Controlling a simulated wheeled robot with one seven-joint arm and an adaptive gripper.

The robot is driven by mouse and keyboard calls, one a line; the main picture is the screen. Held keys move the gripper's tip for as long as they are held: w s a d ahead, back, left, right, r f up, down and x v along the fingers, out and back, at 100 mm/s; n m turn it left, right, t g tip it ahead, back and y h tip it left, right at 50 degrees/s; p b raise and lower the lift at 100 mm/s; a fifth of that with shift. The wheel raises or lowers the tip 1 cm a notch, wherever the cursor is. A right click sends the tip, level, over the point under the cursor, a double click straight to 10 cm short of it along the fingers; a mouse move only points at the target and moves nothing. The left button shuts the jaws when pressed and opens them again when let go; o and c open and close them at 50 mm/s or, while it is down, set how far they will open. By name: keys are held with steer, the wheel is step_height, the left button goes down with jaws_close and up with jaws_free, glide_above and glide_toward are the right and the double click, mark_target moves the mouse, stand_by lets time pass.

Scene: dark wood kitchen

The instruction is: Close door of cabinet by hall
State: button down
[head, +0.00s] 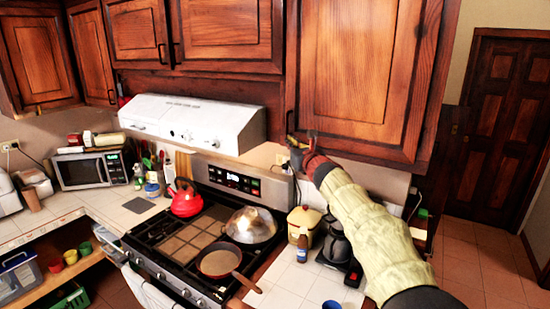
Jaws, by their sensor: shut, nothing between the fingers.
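The cabinet by the hall is the upper wooden cabinet at the right in the head view. Its door (357,70) has a raised panel and looks flush or nearly flush with the frame; I cannot tell whether a small gap is left. A dark handle (291,108) is at the door's lower left edge. My gripper (300,139) is shut and empty at the door's lower left corner, just below the handle. Whether it touches the door is unclear. My arm reaches up to it from the lower right.
Below are a stove with a pan (220,262), a lidded pot (250,226) and a red kettle (184,198). A coffee maker (336,244) and a yellow canister (304,222) stand close under my arm. The hall door (498,125) and open floor are at right.

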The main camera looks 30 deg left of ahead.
steer(key=s+b, duration=0.4)
steer(key=s, duration=0.4)
steer(key=shift+f, duration=0.15)
